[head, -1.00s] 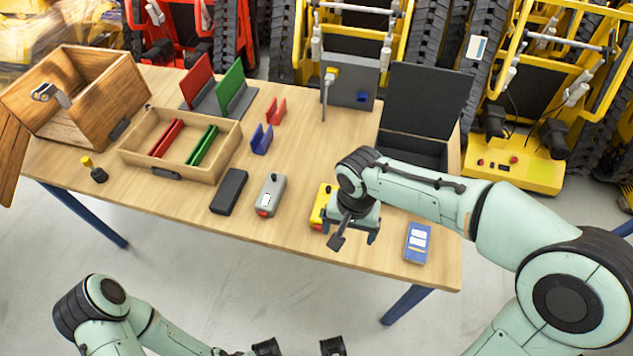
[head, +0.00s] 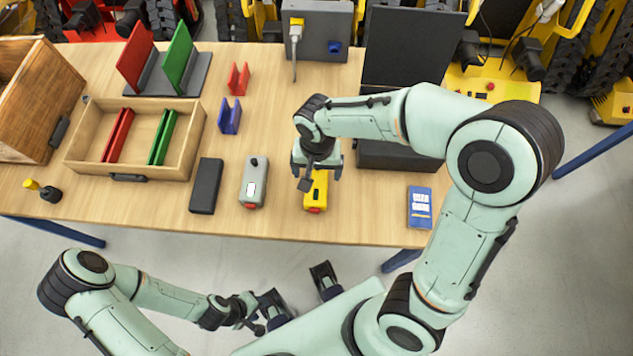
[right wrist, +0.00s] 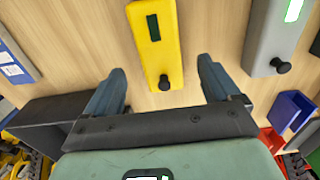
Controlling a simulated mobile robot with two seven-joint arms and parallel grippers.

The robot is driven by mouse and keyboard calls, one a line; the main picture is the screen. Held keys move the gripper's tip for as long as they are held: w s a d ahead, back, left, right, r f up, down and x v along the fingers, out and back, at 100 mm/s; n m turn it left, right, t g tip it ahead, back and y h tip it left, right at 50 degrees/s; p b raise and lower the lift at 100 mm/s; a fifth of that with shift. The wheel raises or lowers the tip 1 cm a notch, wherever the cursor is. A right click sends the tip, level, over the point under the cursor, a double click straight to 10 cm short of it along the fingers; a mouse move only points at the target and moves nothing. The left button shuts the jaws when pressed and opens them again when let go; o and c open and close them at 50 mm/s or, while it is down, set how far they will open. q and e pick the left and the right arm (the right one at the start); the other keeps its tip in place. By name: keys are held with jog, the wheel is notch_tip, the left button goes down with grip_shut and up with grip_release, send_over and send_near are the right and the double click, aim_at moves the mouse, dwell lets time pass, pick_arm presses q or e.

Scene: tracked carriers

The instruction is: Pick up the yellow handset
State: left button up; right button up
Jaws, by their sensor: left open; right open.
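The yellow handset (head: 316,192) lies on the wooden table, its upper part hidden under my right gripper (head: 317,175) in the head view. In the right wrist view the yellow handset (right wrist: 156,45) shows a dark screen and a black knob. My right gripper (right wrist: 162,85) is open above the table, its two fingers on either side of the handset's knob end and apart from it. My left gripper (head: 300,290) is open and empty, low in front of the table, away from the handset.
A grey handset (head: 253,187) and a black case (head: 206,186) lie left of the yellow one. A blue device (head: 419,208) lies to the right. A black open box (head: 395,155) stands behind. A wooden tray (head: 85,165) holds red and green plates.

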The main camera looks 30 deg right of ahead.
aim_at(317, 181)
notch_tip(317, 181, down, 6)
jog(key=shift+s+r+b, duration=0.1)
jog(key=shift+s+b, duration=0.05)
jog(key=shift+b, duration=0.25)
jog(key=c, duration=1.2)
